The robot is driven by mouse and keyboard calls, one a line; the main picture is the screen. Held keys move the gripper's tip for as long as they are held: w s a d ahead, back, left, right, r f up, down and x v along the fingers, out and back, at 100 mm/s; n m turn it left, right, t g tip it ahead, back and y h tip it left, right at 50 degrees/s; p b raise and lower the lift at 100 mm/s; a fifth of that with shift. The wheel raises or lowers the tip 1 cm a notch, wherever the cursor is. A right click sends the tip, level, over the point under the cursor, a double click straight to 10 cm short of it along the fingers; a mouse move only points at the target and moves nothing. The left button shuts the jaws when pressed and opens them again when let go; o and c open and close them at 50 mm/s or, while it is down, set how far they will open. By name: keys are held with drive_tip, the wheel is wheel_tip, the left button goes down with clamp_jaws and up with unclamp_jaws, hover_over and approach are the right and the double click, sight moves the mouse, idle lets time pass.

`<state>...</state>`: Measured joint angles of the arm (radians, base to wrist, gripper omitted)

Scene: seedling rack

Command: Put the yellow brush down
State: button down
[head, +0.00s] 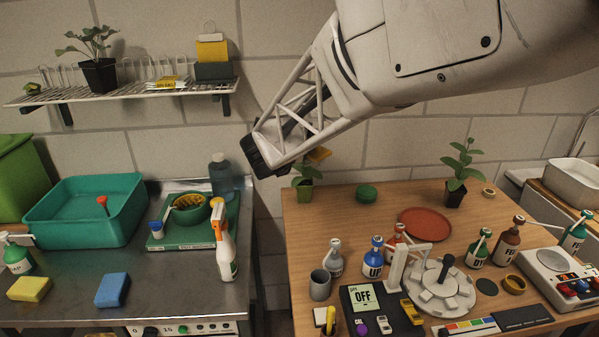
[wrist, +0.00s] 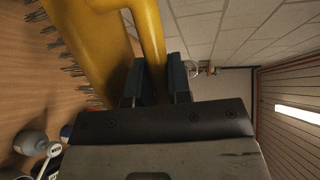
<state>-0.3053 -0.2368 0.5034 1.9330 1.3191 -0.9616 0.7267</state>
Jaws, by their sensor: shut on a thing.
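The yellow brush (wrist: 95,45) fills the upper left of the wrist view, its wire bristles pointing left and down toward a wooden surface. My gripper (wrist: 157,80) is shut on its handle, which runs between the two dark fingers. In the head view my gripper (head: 266,155) is raised in front of the wall, over the gap between the two benches. A small orange-yellow patch beside it may be part of the brush; the rest is hidden there.
The wooden bench (head: 320,232) on the right holds several bottles, a red-brown disc (head: 425,223), potted plants and instruments. The steel counter (head: 180,285) on the left holds a teal basin (head: 85,230), sponges and a spray bottle (head: 225,250). Its front middle has free room.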

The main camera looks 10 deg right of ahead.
drive_tip(key=w+d+f+m+g+h, duration=0.1)
drive_tip(key=w+d+m+g+h, duration=0.3)
drive_tip(key=d, duration=0.8)
wheel_tip(320, 180, down, 18)
drive_tip(key=w, duration=0.1)
drive_tip(key=shift+d+f+n+t+y, duration=0.15)
drive_tip(key=shift+d+n+t+y, duration=0.15)
drive_tip(key=shift+n+y, duration=0.1)
wheel_tip(320, 180, down, 6)
drive_tip(key=shift+f, duration=0.15)
drive_tip(key=shift+f, duration=1.85)
drive_tip(key=shift+f, duration=0.1)
drive_tip(key=c, duration=1.1)
unclamp_jaws()
